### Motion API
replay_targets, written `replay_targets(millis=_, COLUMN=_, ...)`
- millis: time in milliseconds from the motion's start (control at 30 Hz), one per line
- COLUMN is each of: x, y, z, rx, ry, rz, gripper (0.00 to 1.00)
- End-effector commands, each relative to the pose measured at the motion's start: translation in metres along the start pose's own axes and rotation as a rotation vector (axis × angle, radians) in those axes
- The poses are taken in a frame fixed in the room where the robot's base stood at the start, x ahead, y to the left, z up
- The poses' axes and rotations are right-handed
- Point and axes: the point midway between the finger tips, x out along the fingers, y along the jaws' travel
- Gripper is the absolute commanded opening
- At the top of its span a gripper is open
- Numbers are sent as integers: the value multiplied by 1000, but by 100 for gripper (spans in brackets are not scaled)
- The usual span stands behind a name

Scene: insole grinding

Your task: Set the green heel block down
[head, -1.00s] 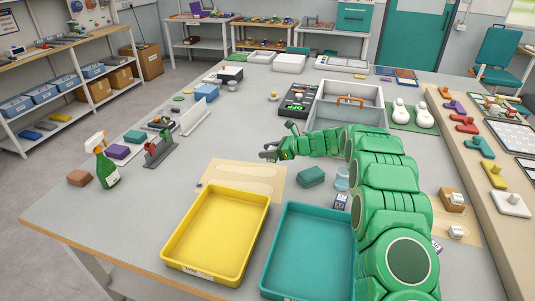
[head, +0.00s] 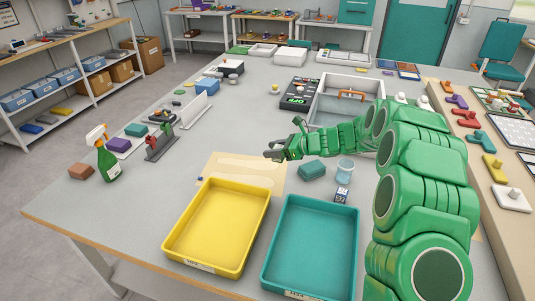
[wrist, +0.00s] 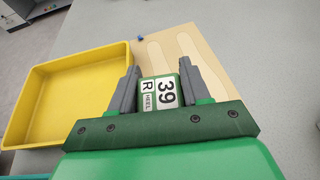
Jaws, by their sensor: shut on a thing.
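In the wrist view, my gripper (wrist: 160,85) is shut on the green heel block (wrist: 158,92). The block has green edges and a white face with "39", "R" and "HEEL" on it. In the head view, my gripper (head: 272,153) is above the table, by the upper right part of a tan board (head: 215,170) with pale insole outlines. The block is too small or too hidden by the fingers to make out there. The board (wrist: 197,45) also shows beyond the fingertips in the wrist view. I cannot tell the block's height above the surface.
A yellow tray (head: 180,235) and a teal tray (head: 353,245) stand at the table's front. A dark green block (head: 312,170), a clear cup (head: 345,170) and a small labelled box (head: 341,195) lie right of the board. A spray bottle (head: 107,160) stands left.

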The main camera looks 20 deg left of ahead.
Motion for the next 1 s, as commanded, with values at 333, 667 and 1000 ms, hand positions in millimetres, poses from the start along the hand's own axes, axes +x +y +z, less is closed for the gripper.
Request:
replay_targets(millis=333, x=28, y=63, z=15, rx=-6, ry=-1, rz=23, gripper=15)
replay_targets(millis=667, x=51, y=113, z=23, rx=-17, ry=1, rz=55, gripper=15)
replay_targets(millis=1000, x=75, y=88, z=17, rx=-19, ry=1, rz=55, gripper=15)
